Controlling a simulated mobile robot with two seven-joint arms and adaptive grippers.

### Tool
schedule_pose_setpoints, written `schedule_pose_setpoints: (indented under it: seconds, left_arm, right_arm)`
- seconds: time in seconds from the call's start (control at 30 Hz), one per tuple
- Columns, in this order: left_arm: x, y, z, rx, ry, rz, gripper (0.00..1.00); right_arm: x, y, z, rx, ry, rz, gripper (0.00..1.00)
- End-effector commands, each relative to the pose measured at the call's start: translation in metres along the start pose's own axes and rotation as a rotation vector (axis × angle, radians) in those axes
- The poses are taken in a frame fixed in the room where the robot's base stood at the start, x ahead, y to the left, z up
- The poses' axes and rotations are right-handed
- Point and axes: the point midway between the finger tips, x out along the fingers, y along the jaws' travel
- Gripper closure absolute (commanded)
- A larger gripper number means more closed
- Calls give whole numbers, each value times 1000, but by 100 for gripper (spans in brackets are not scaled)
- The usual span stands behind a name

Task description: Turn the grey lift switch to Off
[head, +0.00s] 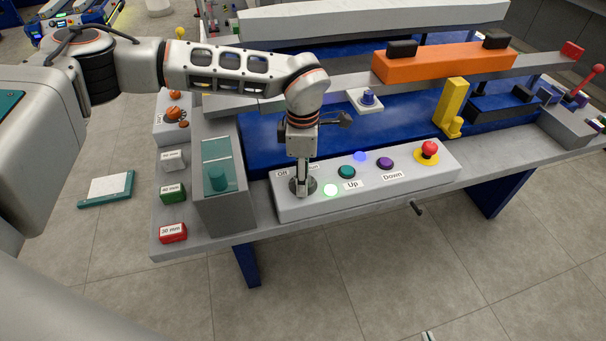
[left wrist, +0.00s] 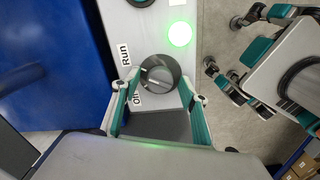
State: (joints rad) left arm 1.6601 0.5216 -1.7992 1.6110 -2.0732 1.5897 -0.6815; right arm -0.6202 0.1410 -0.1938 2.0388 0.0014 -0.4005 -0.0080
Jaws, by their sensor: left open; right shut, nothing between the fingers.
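The grey lift switch (head: 311,185) is a round knob at the left end of the grey control panel (head: 290,211), beside the Off and Run labels. My left gripper (head: 300,188) points down over it and partly hides it. In the left wrist view, my left gripper (left wrist: 160,90) is open, its teal fingers on either side of the switch (left wrist: 160,72). Contact cannot be told. The Run label (left wrist: 125,55) and partly covered Off label (left wrist: 137,98) lie beside it. The switch's setting is unclear. Only a tip of my right gripper (head: 428,336) shows at the bottom edge.
A green lamp (head: 330,190) is lit beside the switch. Teal Up (head: 347,172) and purple Down (head: 386,163) buttons and a red emergency button (head: 429,148) sit further right. A grey-teal box (head: 222,190) stands close left of the panel. Floor in front is clear.

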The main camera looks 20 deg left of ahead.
Motion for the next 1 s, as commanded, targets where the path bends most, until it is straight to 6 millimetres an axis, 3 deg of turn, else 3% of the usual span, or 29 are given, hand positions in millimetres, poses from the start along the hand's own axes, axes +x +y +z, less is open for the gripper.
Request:
schedule_pose_setpoints:
  seconds: [0.1,0.23,0.27,0.67,1.0]
  left_arm:
    - [0,0,0,0,0,0,59]
    - [0,0,0,1,-1,0,92]
    - [0,0,0,1,-1,0,95]
    - [-3,0,0,-49,-1,2,94]
    - [-6,0,0,-289,-2,2,94]
  right_arm:
    - [0,0,0,0,0,0,100]
    - [0,0,0,0,0,0,100]
    - [0,0,0,0,0,0,100]
    - [-3,2,-10,3,11,2,100]
    - [-14,-2,-23,23,13,-12,100]
